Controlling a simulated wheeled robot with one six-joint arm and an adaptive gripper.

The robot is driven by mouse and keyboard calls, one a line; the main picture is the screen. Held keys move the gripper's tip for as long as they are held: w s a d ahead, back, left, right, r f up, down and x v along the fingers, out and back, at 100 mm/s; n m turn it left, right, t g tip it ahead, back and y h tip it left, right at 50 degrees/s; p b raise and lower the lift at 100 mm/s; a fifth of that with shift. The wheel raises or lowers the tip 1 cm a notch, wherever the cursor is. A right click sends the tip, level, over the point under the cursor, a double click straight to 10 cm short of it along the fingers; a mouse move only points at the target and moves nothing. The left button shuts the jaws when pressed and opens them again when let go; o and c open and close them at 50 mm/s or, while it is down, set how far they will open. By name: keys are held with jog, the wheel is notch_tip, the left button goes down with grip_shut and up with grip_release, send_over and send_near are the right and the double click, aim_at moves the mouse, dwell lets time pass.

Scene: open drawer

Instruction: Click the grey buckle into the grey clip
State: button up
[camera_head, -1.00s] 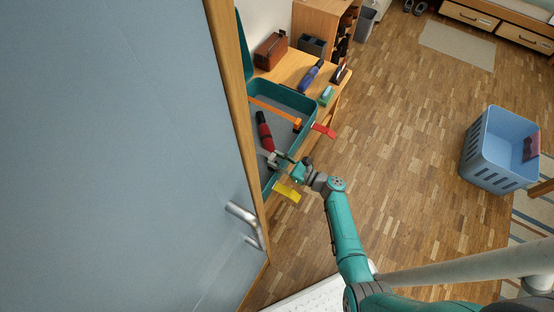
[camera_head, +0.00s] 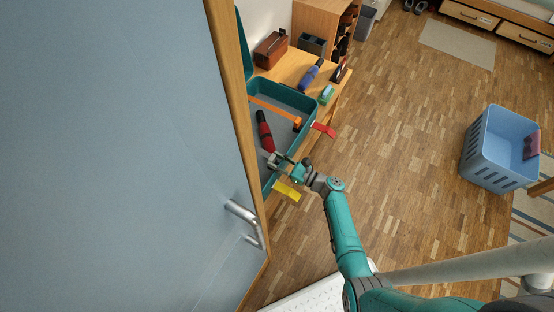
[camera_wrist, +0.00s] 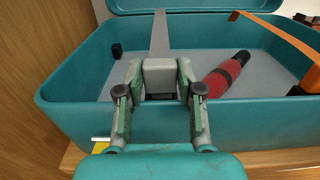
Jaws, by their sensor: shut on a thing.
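The grey buckle (camera_wrist: 160,74) is a light grey block on the end of a grey strap (camera_wrist: 159,35). The strap runs from it toward the back of the open teal case (camera_wrist: 85,125). My gripper (camera_wrist: 160,82) is shut on the buckle, with a finger at each side, over the case's near wall. In the head view my gripper (camera_head: 277,159) is at the case's near right edge, between the yellow tab and the red tab. I cannot make out the grey clip; the gripper may hide it.
A red and black bottle-like object (camera_wrist: 225,74) lies in the case, right of the gripper. An orange strap (camera_head: 275,109) crosses the case. A yellow tab (camera_head: 287,192) and a red tab (camera_head: 323,130) stick out from its side. The door (camera_head: 130,150) stands close on the left.

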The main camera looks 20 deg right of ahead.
jog(key=shift+f, duration=0.15)
jog(key=o, duration=1)
jog(key=shift+s+d, duration=0.1)
jog(key=v, duration=1.1)
jog(key=shift+s+d, duration=0.15)
jog(key=shift+s, duration=0.15)
